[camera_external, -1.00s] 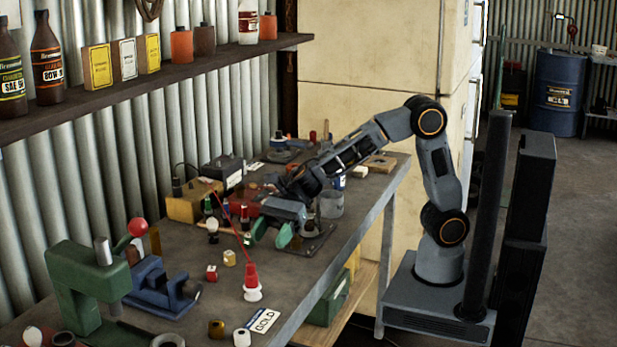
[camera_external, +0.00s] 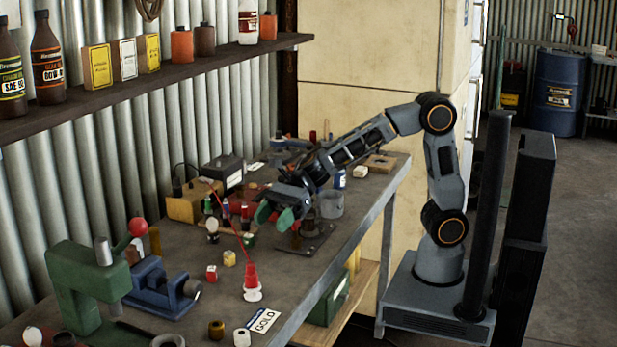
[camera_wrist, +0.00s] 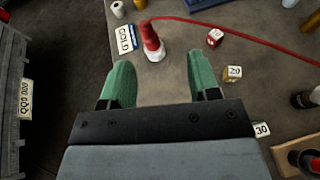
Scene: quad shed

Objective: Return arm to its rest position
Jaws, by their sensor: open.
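My gripper (camera_external: 271,217) with green fingertips is raised above the workbench (camera_external: 195,249) in the external view. Its two green fingers are spread apart and nothing shows between them in the wrist view (camera_wrist: 162,88). My arm reaches from its base at the right, over the bench, with the elbow high and the forearm sloping down to the left.
A red and white bottle (camera_external: 252,283) with a red tube and a GOLD card (camera_external: 262,320) are on the bench. A blue vise (camera_external: 160,287) and green press (camera_external: 85,285) stand front left. A shelf (camera_external: 130,90) runs along the wall. Small blocks lie near the bottle.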

